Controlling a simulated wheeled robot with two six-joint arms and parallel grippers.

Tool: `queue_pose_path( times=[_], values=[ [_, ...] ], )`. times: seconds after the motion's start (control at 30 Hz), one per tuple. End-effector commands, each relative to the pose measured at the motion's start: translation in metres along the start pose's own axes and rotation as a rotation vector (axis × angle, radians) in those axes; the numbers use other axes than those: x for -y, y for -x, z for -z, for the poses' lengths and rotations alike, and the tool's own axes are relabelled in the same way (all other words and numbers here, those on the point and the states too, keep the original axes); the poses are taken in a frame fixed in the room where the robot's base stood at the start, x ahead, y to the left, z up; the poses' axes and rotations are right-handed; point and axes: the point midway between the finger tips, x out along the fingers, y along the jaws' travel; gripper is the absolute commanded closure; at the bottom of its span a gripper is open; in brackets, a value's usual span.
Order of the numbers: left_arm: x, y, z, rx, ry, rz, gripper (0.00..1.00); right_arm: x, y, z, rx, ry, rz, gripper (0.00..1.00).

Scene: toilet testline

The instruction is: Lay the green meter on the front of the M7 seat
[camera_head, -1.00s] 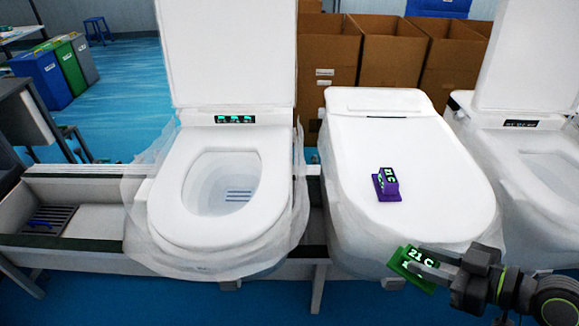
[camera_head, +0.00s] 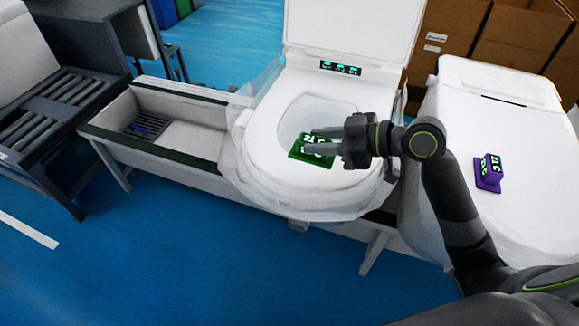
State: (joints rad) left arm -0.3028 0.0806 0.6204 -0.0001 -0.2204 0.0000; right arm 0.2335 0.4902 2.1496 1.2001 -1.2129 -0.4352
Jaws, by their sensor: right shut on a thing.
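My right gripper (camera_head: 322,141) is shut on the green meter (camera_head: 312,158), a green block with a dark display. The meter is over the front part of the open white toilet's seat ring (camera_head: 270,166), partly across the bowl opening. I cannot tell whether its underside touches the seat. The gripper's fingers cover part of the meter. No M7 label is readable on this toilet. My left gripper is not in view.
A purple meter (camera_head: 488,173) sits on the closed lid (camera_head: 530,150) of the toilet to the right. The open toilet's raised lid (camera_head: 350,30) stands behind the seat. A trough (camera_head: 185,155) and roller conveyor (camera_head: 60,95) are at left. Cardboard boxes (camera_head: 520,35) stand behind.

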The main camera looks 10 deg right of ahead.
Motion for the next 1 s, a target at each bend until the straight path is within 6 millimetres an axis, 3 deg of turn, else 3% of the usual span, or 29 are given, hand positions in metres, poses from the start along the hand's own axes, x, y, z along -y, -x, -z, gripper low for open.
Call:
queue_pose_path(
  times=[0.1, 0.23, 0.5, 1.0],
  values=[
    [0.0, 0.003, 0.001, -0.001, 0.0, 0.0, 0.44, -0.009, -0.014, 0.024, -0.002, 0.002, 0.012, 0.96],
    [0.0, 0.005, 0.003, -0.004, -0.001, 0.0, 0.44, -0.012, -0.022, 0.032, 0.004, 0.0, 0.019, 0.96],
    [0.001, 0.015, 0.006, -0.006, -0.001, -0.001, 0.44, -0.012, -0.04, -0.009, 0.006, -0.005, 0.021, 0.96],
    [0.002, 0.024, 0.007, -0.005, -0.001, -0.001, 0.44, -0.012, -0.06, -0.057, 0.004, 0.001, 0.02, 0.96]
  ],
)
